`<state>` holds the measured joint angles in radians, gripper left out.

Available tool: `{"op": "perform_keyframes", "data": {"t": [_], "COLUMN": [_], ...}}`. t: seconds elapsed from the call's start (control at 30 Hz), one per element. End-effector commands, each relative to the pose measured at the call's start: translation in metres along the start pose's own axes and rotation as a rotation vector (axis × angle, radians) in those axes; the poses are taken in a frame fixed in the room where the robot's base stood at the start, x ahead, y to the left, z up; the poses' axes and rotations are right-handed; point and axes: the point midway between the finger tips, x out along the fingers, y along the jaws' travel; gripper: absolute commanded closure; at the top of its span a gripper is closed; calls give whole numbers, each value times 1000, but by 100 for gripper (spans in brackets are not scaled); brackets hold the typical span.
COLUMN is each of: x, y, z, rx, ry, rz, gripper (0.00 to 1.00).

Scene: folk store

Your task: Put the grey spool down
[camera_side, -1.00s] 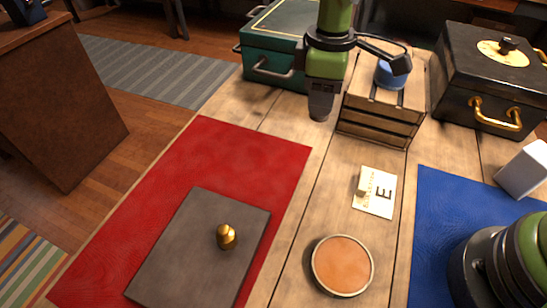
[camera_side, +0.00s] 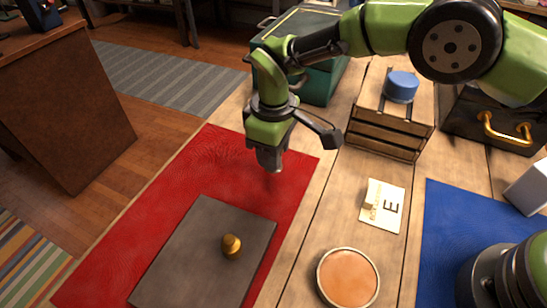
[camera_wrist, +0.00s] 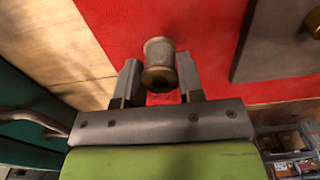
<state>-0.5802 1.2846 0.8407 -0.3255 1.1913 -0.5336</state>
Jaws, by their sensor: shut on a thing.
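My gripper (camera_side: 270,164) hangs over the far part of the red mat (camera_side: 222,152), pointing down. In the wrist view its two fingers (camera_wrist: 159,82) are shut on the grey spool (camera_wrist: 158,52), which has a brownish lower end. The red mat (camera_wrist: 208,22) lies behind the spool there. In the side view I cannot make out the spool apart from the fingers. A faint dark shadow lies on the mat below, and the gripper appears to be a little above it.
A dark grey board (camera_side: 190,255) with a brass knob (camera_side: 231,246) lies on the mat. A green chest (camera_side: 320,80) stands behind.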

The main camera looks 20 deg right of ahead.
Motion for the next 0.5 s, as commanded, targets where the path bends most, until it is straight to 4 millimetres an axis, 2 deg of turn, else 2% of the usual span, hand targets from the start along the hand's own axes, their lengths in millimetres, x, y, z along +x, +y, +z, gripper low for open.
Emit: {"op": "perform_keyframes", "data": {"t": [0.03, 0.17, 0.5], "x": [9, 24, 26], "y": [0, 0, 0], "z": [1, 0, 0], "rx": [0, -1, -1], "ry": [-3, -1, 0], "rz": [-1, 0, 0], "gripper": [87, 87, 87]}}
